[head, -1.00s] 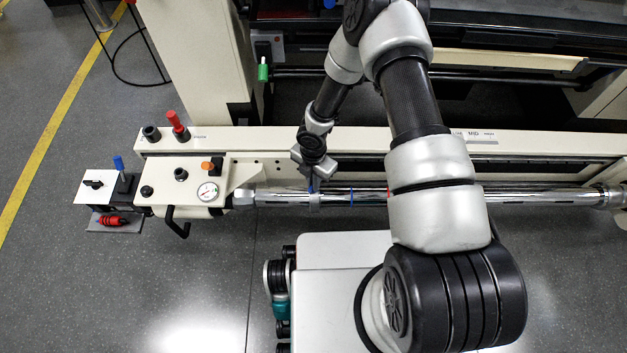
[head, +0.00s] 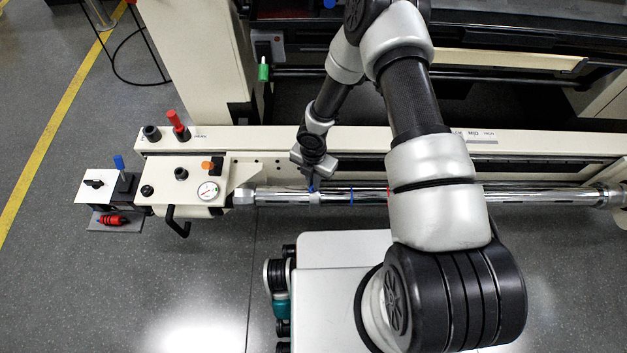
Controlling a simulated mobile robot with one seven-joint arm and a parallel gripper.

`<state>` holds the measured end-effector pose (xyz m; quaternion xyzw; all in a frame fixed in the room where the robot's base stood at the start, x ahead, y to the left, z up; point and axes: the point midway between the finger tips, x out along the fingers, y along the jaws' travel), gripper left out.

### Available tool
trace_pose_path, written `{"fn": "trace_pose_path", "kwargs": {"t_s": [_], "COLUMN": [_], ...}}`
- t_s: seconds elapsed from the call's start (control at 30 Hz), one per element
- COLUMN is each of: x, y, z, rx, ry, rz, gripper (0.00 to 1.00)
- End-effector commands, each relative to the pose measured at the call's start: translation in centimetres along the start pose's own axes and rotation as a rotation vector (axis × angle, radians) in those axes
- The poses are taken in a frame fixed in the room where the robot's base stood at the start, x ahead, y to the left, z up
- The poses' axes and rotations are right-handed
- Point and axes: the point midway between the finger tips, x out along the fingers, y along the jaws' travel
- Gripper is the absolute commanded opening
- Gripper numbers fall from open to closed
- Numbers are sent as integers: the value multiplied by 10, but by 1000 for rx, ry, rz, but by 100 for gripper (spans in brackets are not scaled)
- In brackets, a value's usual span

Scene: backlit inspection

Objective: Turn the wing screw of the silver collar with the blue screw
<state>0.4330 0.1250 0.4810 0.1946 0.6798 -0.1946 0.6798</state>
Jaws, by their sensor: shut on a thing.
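The silver collar (head: 315,199) sits around the chrome bar (head: 400,195), near the bar's left part. Its blue wing screw (head: 311,188) shows as a small blue spot on the collar's upper side. My gripper (head: 313,184) reaches down to the screw from above and is shut on it. The fingers are tiny in this view and the wrist hides part of them, so the screw's exact angle cannot be told.
A blue ring (head: 351,196) and a red mark (head: 388,193) are on the bar to the right. A cream panel with a gauge (head: 208,191), knobs and a black crank handle (head: 178,226) stands left. My forearm covers part of the bar.

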Motion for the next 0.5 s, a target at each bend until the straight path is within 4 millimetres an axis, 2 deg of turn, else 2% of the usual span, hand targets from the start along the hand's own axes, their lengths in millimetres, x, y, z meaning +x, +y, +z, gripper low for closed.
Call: {"fn": "trace_pose_path", "kwargs": {"t_s": [0.27,0.3,0.4,0.5], "x": [0,0,0,0], "y": [0,0,0,0], "z": [0,0,0,0], "rx": [0,0,0,0], "ry": [0,0,0,0], "rz": [0,0,0,0], "gripper": [0,11,27,27]}}
